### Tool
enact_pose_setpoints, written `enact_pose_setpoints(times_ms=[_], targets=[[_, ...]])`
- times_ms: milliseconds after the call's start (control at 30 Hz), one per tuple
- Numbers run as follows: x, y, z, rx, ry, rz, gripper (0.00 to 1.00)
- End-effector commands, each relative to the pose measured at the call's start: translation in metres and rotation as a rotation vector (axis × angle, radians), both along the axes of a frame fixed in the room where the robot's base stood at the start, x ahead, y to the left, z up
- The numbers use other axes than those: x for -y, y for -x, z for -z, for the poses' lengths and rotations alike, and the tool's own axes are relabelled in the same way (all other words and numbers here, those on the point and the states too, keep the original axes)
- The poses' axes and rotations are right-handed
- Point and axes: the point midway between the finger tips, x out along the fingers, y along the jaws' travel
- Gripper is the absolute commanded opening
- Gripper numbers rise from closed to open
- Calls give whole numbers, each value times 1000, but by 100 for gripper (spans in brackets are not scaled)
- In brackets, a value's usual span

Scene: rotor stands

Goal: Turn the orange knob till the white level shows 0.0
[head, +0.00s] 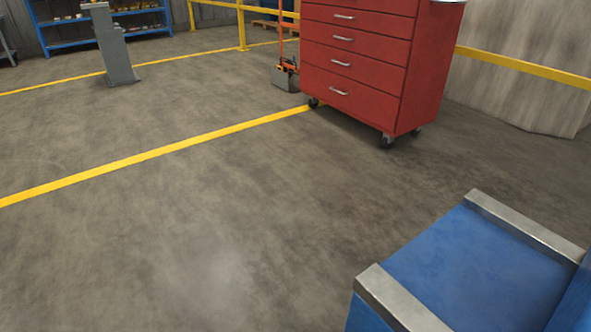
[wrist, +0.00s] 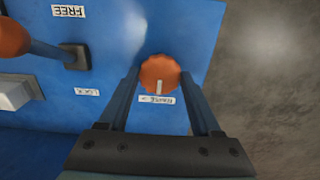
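The orange knob (wrist: 160,75) sits on a blue panel (wrist: 185,25) in the wrist view, with a white mark on its face pointing down toward my gripper. My gripper (wrist: 163,78) has one finger on each side of the knob. Whether the fingers touch it I cannot tell. A small white label (wrist: 157,99) with upside-down print lies just below the knob. The white level and its reading do not show in either view. The head view shows neither the knob nor my gripper.
In the wrist view, a lever with an orange ball (wrist: 12,38) and a label reading FREE (wrist: 69,11) are left of the knob. The head view shows a blue stand with metal rails (head: 470,270), a red tool cabinet (head: 365,60) and open floor.

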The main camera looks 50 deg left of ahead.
Motion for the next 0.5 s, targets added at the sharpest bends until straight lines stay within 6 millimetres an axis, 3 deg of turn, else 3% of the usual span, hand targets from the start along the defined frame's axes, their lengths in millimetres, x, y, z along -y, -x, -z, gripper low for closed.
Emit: enact_pose_setpoints(times_ms=[33, 133, 500], targets=[[0, 0, 0, 0, 0, 0, 76], [0, 0, 0, 0, 0, 0, 94], [0, 0, -5, 0, 0, -1, 94]])
